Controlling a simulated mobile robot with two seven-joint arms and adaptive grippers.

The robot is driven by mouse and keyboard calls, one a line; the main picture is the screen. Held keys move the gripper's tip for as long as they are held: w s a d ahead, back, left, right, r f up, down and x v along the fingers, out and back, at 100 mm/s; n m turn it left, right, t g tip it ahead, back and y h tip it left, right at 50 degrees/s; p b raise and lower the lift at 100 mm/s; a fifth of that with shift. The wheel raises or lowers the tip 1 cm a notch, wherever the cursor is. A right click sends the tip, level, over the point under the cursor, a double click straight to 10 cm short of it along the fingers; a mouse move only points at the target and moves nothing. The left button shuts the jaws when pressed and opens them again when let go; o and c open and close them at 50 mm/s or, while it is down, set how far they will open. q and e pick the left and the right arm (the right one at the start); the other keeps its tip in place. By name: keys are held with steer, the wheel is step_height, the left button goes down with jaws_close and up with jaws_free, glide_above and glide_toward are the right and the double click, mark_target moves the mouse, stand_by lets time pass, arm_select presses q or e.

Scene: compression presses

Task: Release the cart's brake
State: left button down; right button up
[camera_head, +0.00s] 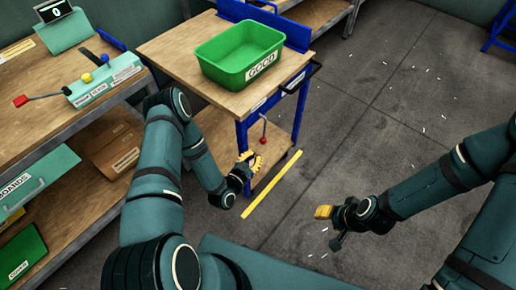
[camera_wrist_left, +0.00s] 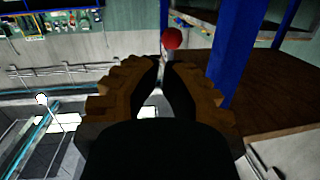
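The cart (camera_head: 175,48) has a wooden top and a blue frame. Its brake lever (camera_head: 263,128), a thin rod with a red knob, stands by the near blue leg above the lower shelf. In the left wrist view the red knob (camera_wrist_left: 172,38) shows just beyond the fingertips, and the lower rod is mostly hidden. My left gripper (camera_head: 252,163) is just below and left of the lever, with a narrow gap between its yellow-backed fingers and nothing seen held. My right gripper (camera_head: 323,212) is over the floor at the right, away from the cart; its finger gap is not visible.
A green bin labelled GOOD (camera_head: 222,73) sits on the cart. A workbench (camera_head: 45,128) with another red-knobbed lever (camera_head: 20,101) stands at the left. A yellow floor line (camera_head: 271,185) runs beside the cart. The floor to the right is open, with small white scraps.

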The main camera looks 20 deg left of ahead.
arm_select(q)
steer(key=shift+s+a+f, duration=0.2)
steer(key=shift+s+f, duration=0.6)
steer(key=shift+s, duration=0.2)
steer(key=shift+s+a+f, duration=0.15)
steer(key=shift+s+f, duration=0.65)
steer(key=shift+s, duration=0.2)
